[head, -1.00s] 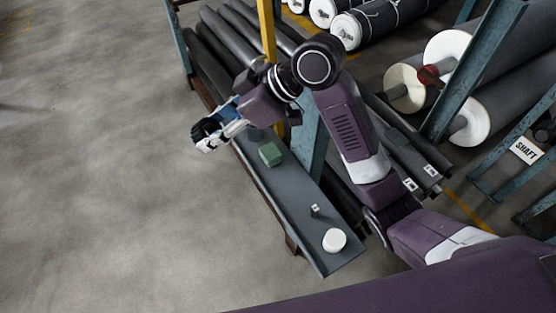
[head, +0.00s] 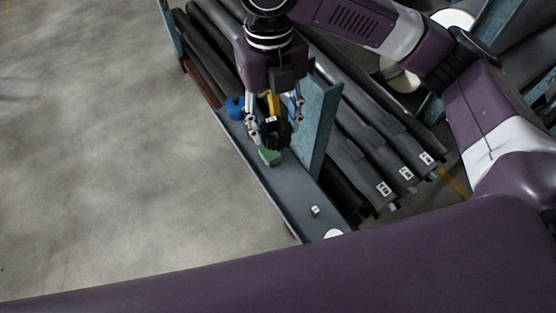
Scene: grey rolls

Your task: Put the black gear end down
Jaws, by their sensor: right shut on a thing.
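The black gear (head: 276,133) is between the fingers of my right gripper (head: 272,130). The gripper is shut on it and points down over the far part of the narrow grey shelf (head: 297,199). The gear appears just behind and above a green block (head: 267,157) on the shelf and overlaps it in the picture. I cannot tell whether the gear touches the shelf or the block. The fingers partly cover the gear. My left gripper is not in view.
A blue object (head: 235,107) is at the shelf's far end, left of the gripper. A small white cube (head: 315,210) and a white round piece (head: 334,234) are nearer. A teal post (head: 319,121) stands close on the right, with dark rolls (head: 367,150) beyond.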

